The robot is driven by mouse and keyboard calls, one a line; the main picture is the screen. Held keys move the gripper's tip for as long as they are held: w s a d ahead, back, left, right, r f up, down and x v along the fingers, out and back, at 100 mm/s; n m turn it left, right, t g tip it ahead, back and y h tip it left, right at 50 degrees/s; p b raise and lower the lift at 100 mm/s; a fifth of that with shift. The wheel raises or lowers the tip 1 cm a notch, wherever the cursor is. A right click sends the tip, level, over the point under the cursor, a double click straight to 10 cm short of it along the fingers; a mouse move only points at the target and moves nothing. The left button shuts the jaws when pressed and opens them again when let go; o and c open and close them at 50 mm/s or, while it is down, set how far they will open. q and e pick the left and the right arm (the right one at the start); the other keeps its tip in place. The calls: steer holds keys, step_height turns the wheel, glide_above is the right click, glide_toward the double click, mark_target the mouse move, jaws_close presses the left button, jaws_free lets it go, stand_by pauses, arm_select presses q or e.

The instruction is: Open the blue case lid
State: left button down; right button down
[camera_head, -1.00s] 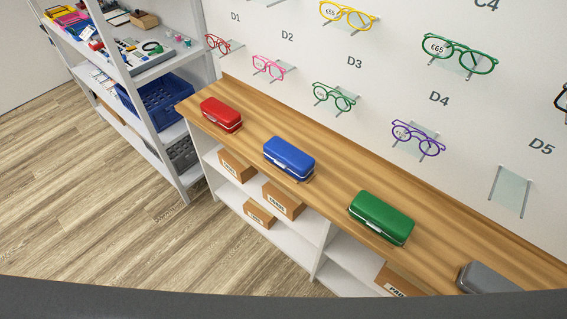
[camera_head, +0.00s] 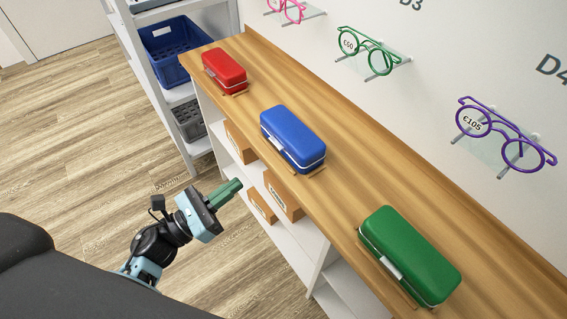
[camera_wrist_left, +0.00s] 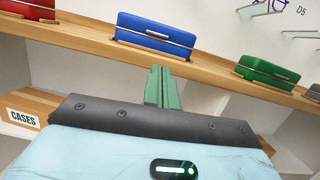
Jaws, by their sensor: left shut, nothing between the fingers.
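The blue case (camera_head: 292,138) sits with its lid closed on the wooden counter, between a red case and a green case. It also shows in the left wrist view (camera_wrist_left: 155,36), with a light clasp on its front face. My left gripper (camera_head: 230,188) is in front of the counter, below and to the left of the blue case and apart from it. Its green fingers are together with nothing between them. In the left wrist view the fingertips (camera_wrist_left: 160,70) point toward the counter edge below the blue case. My right gripper is not in view.
The red case (camera_head: 224,70) and green case (camera_head: 410,255) stand on the same wooden counter (camera_head: 345,185). Cardboard boxes (camera_head: 283,194) are on the shelves below. Glasses (camera_head: 500,135) hang on wall holders behind. A blue crate (camera_head: 172,52) is on the shelf at the back left.

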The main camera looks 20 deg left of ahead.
mark_target(268, 160)
arm_select(q)
steer(key=shift+m, duration=0.4)
steer(key=p+x, duration=0.1)
steer(key=x, duration=0.9)
steer(key=shift+w+d+p, duration=0.1)
steer(key=shift+p, duration=0.3)
steer(key=shift+r, duration=0.1)
